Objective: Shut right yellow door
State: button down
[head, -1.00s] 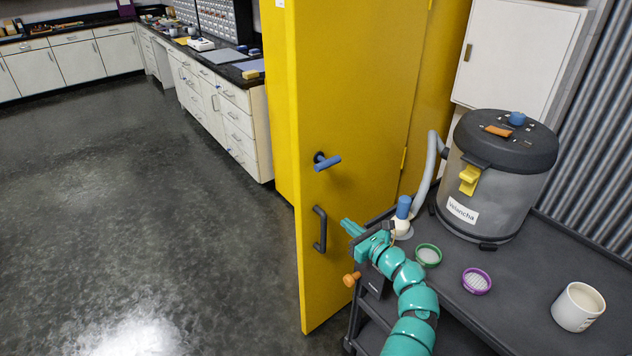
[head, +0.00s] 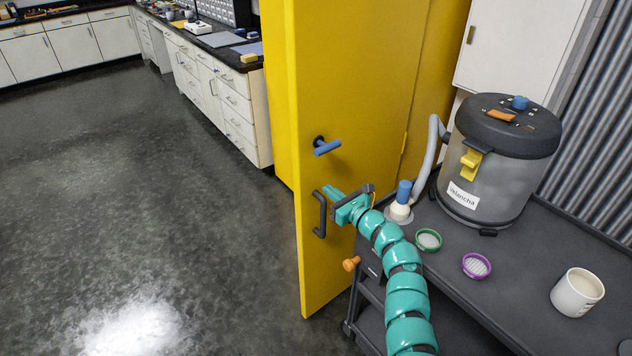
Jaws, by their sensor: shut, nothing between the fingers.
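The yellow door (head: 362,110) stands open in the middle of the head view, its face turned toward me. It has a blue lever handle (head: 326,147) and a dark grey pull handle (head: 320,214) below it. My teal gripper (head: 330,193) is shut and empty. In the picture its tips lie just right of the pull handle's upper end; I cannot tell whether they touch the door. The door's far side is hidden.
A dark cart (head: 520,262) right of the door bears a grey canister (head: 497,165), a green-rimmed dish (head: 428,240), a purple-rimmed dish (head: 477,266) and a white mug (head: 577,293). White drawers (head: 233,112) line the back. The floor at left (head: 130,200) is clear.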

aim_at(309, 175)
jog(key=shift+b+x, duration=1.6)
jog(key=shift+x, duration=1.8)
jog(key=shift+w+a+f, duration=0.1)
jog(key=shift+w+a, duration=0.05)
